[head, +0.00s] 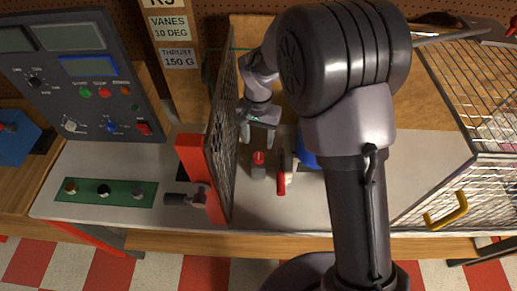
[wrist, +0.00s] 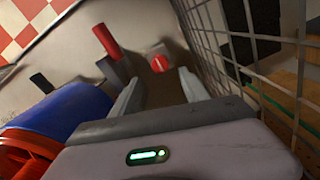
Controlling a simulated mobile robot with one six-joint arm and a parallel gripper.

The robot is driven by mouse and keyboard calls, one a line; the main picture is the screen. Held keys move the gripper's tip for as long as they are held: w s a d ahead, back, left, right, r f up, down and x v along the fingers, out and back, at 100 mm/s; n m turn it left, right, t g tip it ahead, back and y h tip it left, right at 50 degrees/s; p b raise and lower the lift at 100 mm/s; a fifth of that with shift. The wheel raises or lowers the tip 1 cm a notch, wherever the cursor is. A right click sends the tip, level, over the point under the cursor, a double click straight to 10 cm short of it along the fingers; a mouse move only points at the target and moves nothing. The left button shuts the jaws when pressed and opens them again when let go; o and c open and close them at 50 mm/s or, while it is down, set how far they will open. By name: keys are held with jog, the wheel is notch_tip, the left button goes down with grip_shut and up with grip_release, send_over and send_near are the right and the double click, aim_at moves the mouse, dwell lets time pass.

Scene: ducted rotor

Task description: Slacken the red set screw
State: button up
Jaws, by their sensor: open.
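The red set screw (head: 259,157) shows as a small red disc on a grey block on the bench, just in front of my gripper in the head view. In the wrist view the red screw (wrist: 159,63) has a pale slot line across its face and sits on a light grey block. My gripper (head: 258,138) is open and empty. In the wrist view my gripper (wrist: 160,80) has its two pale fingers apart, with the screw beyond and between their tips. No contact shows.
A wire mesh guard (head: 220,130) stands close left of my gripper; the mesh (wrist: 240,50) is at right in the wrist view. A red-ended lever (head: 281,183) and a blue cylinder (wrist: 62,113) are close by. A wire cage (head: 460,185) with a yellow handle stands at right.

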aim_at(259, 156)
notch_tip(259, 156, down, 8)
jog(key=shift+f+b, duration=0.1)
jog(key=shift+b, duration=0.5)
jog(key=shift+f, duration=0.45)
grip_shut()
